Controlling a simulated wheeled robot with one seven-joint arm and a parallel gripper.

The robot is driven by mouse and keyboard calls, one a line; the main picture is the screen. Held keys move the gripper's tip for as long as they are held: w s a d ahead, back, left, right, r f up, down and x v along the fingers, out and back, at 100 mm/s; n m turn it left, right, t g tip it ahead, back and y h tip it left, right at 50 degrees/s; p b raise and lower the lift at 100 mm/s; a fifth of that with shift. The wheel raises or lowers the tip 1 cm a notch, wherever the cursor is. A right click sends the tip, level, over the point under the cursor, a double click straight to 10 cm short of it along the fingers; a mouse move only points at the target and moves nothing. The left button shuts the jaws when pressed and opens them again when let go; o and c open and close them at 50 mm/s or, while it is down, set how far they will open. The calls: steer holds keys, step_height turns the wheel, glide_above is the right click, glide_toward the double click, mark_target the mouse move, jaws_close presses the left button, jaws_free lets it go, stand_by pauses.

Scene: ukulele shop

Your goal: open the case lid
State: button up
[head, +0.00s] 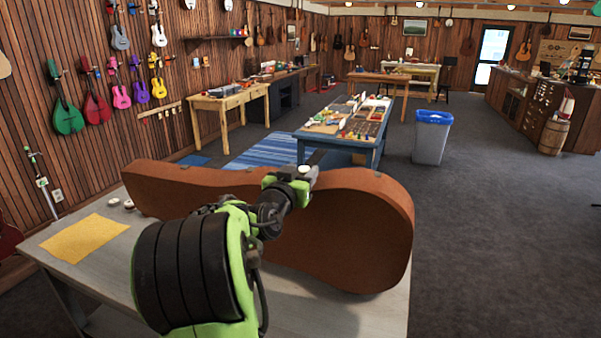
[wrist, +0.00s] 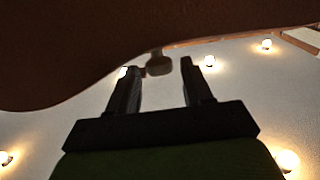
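The brown case (head: 345,235) is on the grey table in the head view. Its large brown face stands steeply toward me, with a rounded rim along the top; this looks like the raised lid. The inside and the lower half are hidden behind it. My gripper (head: 312,165) is at the top rim, near its middle, partly hidden by my wrist. In the wrist view, my gripper (wrist: 160,66) has its fingers apart. The dark lid (wrist: 70,45) fills the top, and a small brown tab (wrist: 158,63) at its edge shows between the fingertips. Contact cannot be told.
A yellow cloth (head: 85,238) and small round pieces (head: 121,204) lie on the grey table (head: 45,255) left of the case. A blue table (head: 345,140) with small goods and a grey bin (head: 431,138) stand beyond. The floor at right is clear.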

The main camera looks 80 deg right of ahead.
jaws_close()
steer(key=d+r+y+p, duration=0.1)
steer(key=d+y+p, duration=0.1)
steer(key=d+p, duration=0.5)
steer(key=shift+s+d+r, duration=0.3)
steer(key=shift+s+d, duration=0.1)
steer(key=shift+d, duration=0.1)
steer(key=shift+o, duration=0.8)
jaws_free()
steer(key=w+a+r+b, duration=0.1)
steer(key=a+r+b, duration=0.2)
steer(key=a, duration=1.2)
steer(key=shift+w+a, duration=0.2)
steer(key=shift+r, duration=0.1)
